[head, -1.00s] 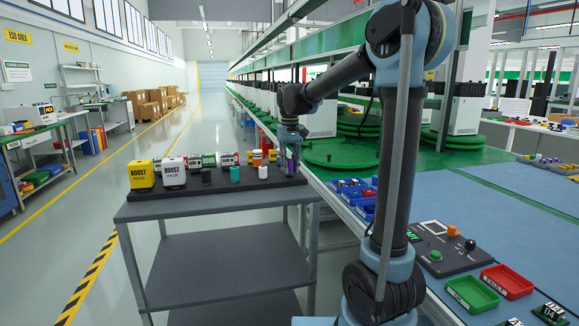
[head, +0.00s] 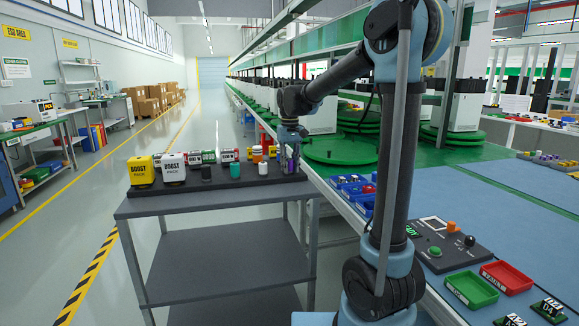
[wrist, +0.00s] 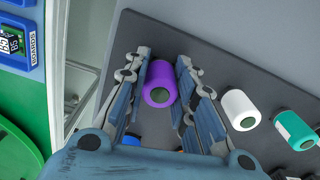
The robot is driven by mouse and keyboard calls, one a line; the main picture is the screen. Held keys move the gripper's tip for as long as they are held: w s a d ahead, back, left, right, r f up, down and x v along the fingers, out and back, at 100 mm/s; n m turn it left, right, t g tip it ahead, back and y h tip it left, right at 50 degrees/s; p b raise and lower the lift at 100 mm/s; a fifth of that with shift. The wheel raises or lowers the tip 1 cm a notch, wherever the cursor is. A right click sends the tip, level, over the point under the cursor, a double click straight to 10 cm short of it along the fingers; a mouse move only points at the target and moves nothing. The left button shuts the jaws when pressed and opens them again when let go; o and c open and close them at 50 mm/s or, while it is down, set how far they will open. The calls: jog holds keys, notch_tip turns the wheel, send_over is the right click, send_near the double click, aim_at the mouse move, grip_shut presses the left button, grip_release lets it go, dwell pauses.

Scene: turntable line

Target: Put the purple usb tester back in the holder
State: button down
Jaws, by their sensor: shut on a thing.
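The purple usb tester (wrist: 160,83) is a short purple cylinder with a dark round end, between the two fingers of my gripper (wrist: 158,92) in the wrist view. The fingers are closed on its sides. In the head view my gripper (head: 290,155) is at the right end of the dark holder board (head: 235,183) on the grey cart, and the fingers largely cover the tester. The board also shows in the wrist view (wrist: 225,80). I cannot tell whether the tester's lower end is seated in the board or just above it.
A white cylinder (wrist: 240,110) and a teal cylinder (wrist: 295,130) stand in a row right of my gripper. Yellow (head: 141,170) and white (head: 173,168) boost packs stand at the board's left. The green-and-blue line table (head: 335,195) runs close on the cart's right.

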jog(key=c, duration=1.2)
grip_release()
jog(key=shift+c, duration=0.2)
